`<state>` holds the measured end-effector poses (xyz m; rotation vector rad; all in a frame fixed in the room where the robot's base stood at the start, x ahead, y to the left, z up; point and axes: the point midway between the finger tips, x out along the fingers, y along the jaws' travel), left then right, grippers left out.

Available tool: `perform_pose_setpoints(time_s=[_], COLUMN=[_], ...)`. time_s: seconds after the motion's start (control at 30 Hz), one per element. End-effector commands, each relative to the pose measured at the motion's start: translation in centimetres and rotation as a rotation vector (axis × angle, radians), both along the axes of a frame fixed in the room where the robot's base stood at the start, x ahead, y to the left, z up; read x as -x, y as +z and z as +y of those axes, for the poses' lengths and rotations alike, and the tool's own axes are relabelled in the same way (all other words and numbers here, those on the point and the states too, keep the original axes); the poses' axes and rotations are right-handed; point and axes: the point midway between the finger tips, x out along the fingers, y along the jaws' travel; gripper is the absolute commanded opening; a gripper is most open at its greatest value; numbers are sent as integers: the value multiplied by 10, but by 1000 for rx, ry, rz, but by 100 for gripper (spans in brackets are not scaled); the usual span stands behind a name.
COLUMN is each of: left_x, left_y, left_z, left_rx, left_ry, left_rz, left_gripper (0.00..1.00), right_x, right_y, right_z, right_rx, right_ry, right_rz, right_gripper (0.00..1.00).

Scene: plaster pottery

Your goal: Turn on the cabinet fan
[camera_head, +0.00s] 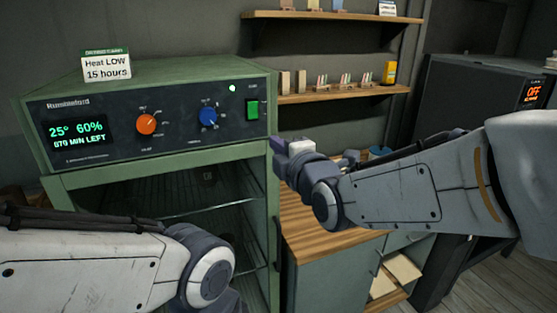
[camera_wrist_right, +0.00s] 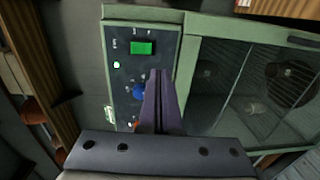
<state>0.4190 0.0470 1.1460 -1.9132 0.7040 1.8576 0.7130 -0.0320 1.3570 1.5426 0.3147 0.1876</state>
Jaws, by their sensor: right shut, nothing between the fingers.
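The green drying cabinet (camera_head: 170,76) stands at the left in the head view. Its dark panel has a lit display (camera_head: 77,132) reading 25° 60% and minutes left, an orange knob (camera_head: 146,124), a blue knob (camera_head: 208,117) and a green rocker switch (camera_head: 252,109). A small green light (camera_head: 232,88) glows beside the switch. My right gripper (camera_head: 281,147) is shut and empty, just right of and below the switch. In the right wrist view its fingers (camera_wrist_right: 163,95) overlap the panel near the blue knob (camera_wrist_right: 138,92); contact is unclear. My left gripper is outside the frame.
A card (camera_head: 106,67) reading "Heat LOW 15 hours" stands on the cabinet. Round fans (camera_wrist_right: 266,83) show inside the cabinet in the wrist view. A wooden worktop (camera_head: 315,230) lies right of it, below shelves (camera_head: 340,93) of small items. A dark kiln (camera_head: 460,95) reads OFF.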

Motion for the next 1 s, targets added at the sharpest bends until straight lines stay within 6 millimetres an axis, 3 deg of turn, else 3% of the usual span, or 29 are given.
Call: perform_pose_setpoints(time_s=[0.2,0.57,0.67,0.77,0.83,1.0], left_x=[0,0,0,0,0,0], left_y=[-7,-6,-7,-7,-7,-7], left_z=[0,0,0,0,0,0], left_rx=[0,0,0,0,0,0], left_ry=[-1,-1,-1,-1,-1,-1], left_rz=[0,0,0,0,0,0], left_gripper=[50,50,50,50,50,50], right_x=[15,17,21,36,56,139], right_y=[-2,-3,-13,-44,-76,-158], right_z=[-4,-2,2,14,24,32], right_rx=[0,-1,-34,-128,-224,-434], right_ry=[2,5,14,25,12,-186], right_rz=[0,4,62,242,438,993], right_gripper=[0,0,0,0,0,0])
